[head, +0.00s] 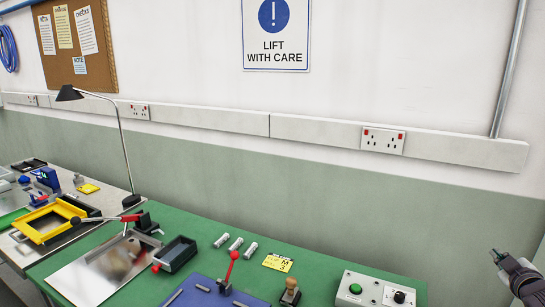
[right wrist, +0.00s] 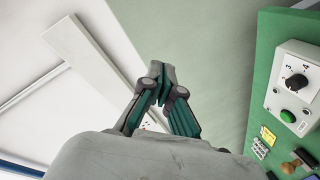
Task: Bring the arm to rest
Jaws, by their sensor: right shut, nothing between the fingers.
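My right gripper (head: 497,256) is at the right edge of the head view, raised in front of the green lower wall and to the right of the control box. In the right wrist view the right gripper (right wrist: 161,84) is shut and empty, its two fingers meeting at the tips. It touches nothing that I can see. Most of the right arm is outside the head view. My left gripper does not show in either view.
A control box (head: 372,291) with a green button and black knob stands on the green bench (head: 183,226). A red-knobbed lever (head: 234,256), wooden-handled stamp (head: 290,291), yellow card (head: 278,262), metal cylinders and black bin (head: 175,253) are left of it. A lamp (head: 121,140) stands further left.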

